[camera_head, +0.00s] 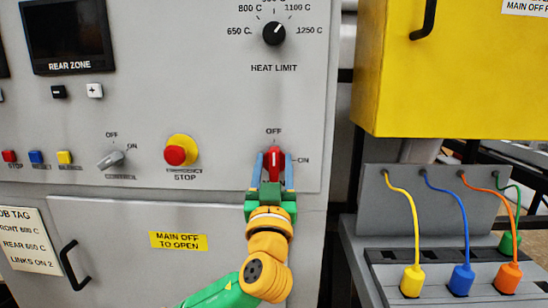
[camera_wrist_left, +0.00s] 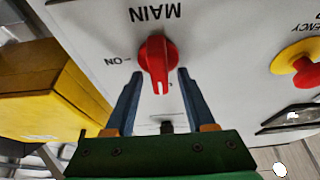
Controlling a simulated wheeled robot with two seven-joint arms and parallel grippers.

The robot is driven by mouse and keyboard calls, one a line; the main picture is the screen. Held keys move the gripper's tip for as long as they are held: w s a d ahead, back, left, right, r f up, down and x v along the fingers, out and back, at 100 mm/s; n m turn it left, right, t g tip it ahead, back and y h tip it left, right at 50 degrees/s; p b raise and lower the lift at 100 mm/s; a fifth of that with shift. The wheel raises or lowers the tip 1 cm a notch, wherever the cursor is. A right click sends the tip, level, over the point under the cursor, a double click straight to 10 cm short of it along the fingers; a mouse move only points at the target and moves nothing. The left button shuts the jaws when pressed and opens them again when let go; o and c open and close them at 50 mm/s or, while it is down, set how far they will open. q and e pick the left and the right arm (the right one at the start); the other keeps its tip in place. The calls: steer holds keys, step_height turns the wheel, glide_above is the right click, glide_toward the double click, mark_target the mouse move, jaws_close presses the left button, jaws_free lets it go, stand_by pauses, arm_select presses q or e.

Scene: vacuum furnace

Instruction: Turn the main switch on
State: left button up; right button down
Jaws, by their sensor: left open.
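The main switch is a red rotary knob (camera_head: 274,157) on the grey panel, with OFF printed above it and ON to its right. It stands upright, its pointer toward OFF. The knob also shows in the left wrist view (camera_wrist_left: 156,52), upside down, with its white mark facing the gripper side. My left gripper (camera_head: 273,164) is open, its two blue fingers on either side of the knob. In the left wrist view the fingertips (camera_wrist_left: 159,74) flank the knob's lower end, with small gaps visible. My right gripper is not in view.
A red emergency stop button (camera_head: 175,155) on a yellow collar sits to the left of the switch. A control knob (camera_head: 111,160) is further left. A yellow cabinet (camera_head: 450,85) and colored cables with plugs (camera_head: 462,279) stand to the right. A door handle (camera_head: 72,265) protrudes lower left.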

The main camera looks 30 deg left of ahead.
arm_select(q)
steer(key=shift+w+a+r, duration=0.1)
steer(key=shift+w+a, duration=0.05)
steer(key=shift+w, duration=0.05)
jaws_close()
